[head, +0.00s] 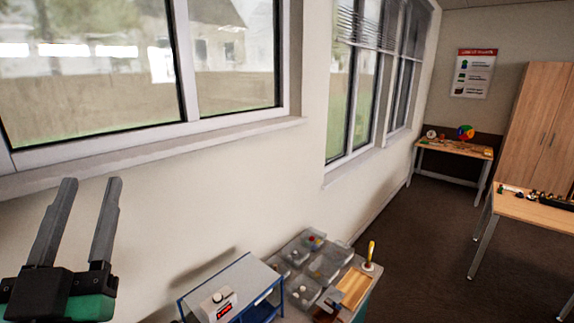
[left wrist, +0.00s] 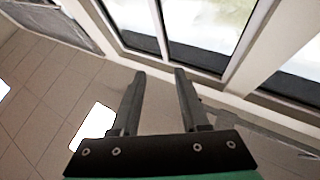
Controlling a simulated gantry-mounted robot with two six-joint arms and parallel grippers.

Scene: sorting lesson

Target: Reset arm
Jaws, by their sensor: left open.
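My left gripper (head: 88,208) is raised at the lower left of the head view, in front of the wall below the large window. Its two grey fingers point up, stand apart and have nothing between them. The left wrist view shows the same open fingers (left wrist: 159,80) with a window frame and ceiling tiles behind them. My right gripper is in neither view.
Below stands a table with a blue-framed shelf unit (head: 232,284), a small white device (head: 217,306), several grey bins (head: 322,268) and a wooden tray (head: 354,288). A wall (head: 240,190) with windows runs along the left.

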